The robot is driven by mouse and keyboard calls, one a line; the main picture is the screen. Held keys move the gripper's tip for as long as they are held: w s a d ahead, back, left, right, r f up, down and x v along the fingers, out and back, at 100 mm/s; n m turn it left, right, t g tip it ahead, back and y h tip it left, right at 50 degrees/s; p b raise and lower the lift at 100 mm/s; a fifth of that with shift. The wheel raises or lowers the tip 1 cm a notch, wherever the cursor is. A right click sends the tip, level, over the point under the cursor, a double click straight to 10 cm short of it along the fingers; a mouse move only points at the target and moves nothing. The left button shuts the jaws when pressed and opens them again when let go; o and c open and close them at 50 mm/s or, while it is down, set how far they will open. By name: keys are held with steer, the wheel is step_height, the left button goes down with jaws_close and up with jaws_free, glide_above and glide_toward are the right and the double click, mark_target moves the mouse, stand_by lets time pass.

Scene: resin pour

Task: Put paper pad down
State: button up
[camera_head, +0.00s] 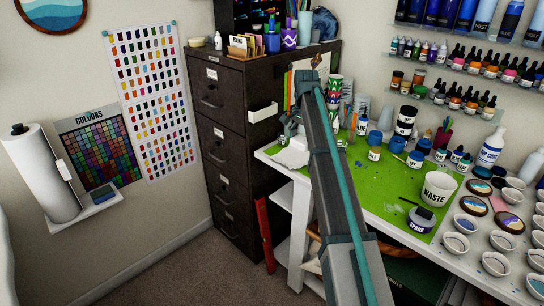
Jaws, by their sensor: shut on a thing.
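My arm reaches up over the green mat (385,188) to the far left corner of the white table. My gripper (290,126) is at its far end, small and partly hidden by my own arm. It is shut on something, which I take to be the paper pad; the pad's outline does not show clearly. A white, papery, uneven shape (291,157) lies on the table corner just below the gripper. I cannot tell whether it is the pad or whether the gripper touches it.
A dark filing cabinet (228,150) stands left of the table. The mat's front left part is fairly clear. Bottle shelves (470,65) line the wall.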

steer(key=shift+w+d+f, duration=0.1)
steer(key=shift+w, duration=0.2)
steer(key=w+f+p, duration=0.3)
steer(key=w+f, duration=0.1)
steer(key=w, duration=0.5)
glide_above(293, 155)
steer(key=s, duration=0.2)
step_height(293, 155, down, 4)
steer(key=shift+w+r+p, duration=0.15)
steer(key=shift+p, duration=0.3)
steer(key=shift+w+f, duration=0.65)
steer(key=shift+f, duration=0.25)
steer(key=shift+f+p, duration=0.6)
steer(key=shift+f, duration=1.05)
steer(key=shift+f, duration=0.2)
steer(key=o, duration=1.2)
